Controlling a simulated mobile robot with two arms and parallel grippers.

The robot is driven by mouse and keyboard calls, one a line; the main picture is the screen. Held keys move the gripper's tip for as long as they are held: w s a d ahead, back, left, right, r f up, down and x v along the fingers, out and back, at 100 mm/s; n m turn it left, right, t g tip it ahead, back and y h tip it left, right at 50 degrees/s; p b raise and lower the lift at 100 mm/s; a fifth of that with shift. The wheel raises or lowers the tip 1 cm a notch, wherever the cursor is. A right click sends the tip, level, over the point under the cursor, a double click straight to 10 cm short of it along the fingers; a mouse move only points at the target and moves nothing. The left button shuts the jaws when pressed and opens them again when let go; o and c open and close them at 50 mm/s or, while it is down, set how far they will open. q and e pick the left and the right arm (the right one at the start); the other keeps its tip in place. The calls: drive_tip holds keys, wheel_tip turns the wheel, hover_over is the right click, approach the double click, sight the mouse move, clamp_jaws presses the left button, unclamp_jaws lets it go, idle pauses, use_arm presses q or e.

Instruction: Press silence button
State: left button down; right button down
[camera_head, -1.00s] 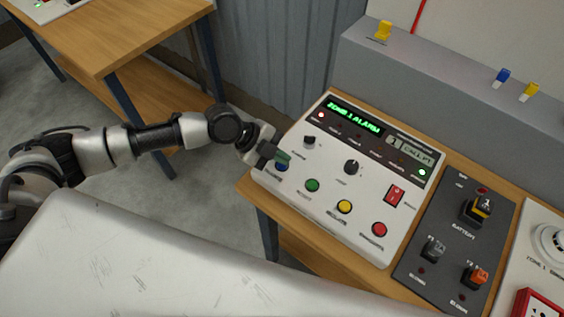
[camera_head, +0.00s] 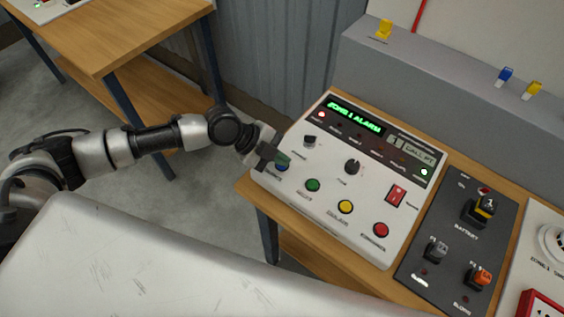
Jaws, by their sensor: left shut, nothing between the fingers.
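The white alarm panel (camera_head: 330,200) lies on a wooden table, its green display (camera_head: 356,114) reading a zone 1 alarm. Along its front edge is a row of round buttons: blue (camera_head: 281,167), green (camera_head: 313,185), yellow (camera_head: 345,206) and red (camera_head: 380,230). The labels below them are too small to read surely; the blue one is the leftmost. My left gripper (camera_head: 280,159) is shut and empty, its fingertips right at the blue button and partly covering it. I cannot tell whether they touch it. My right gripper is not in view.
Two dark knobs (camera_head: 352,167) and a red rocker switch (camera_head: 396,196) sit on the same panel. A dark battery and fuse panel (camera_head: 456,235) stands to its right. A grey ledge (camera_head: 450,85) runs behind. Another wooden table (camera_head: 130,35) is at the upper left.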

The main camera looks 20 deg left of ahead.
use_arm(q)
drive_tip(key=shift+f+b, duration=0.4)
drive_tip(key=shift+f, duration=0.05)
drive_tip(key=shift+r, duration=0.1)
idle(0.4)
drive_tip(key=shift+r+p, duration=0.5)
drive_tip(key=shift+r, duration=0.3)
drive_tip(key=shift+r+p, duration=1.75)
drive_tip(key=shift+r, duration=0.8)
drive_tip(key=shift+f, duration=0.1)
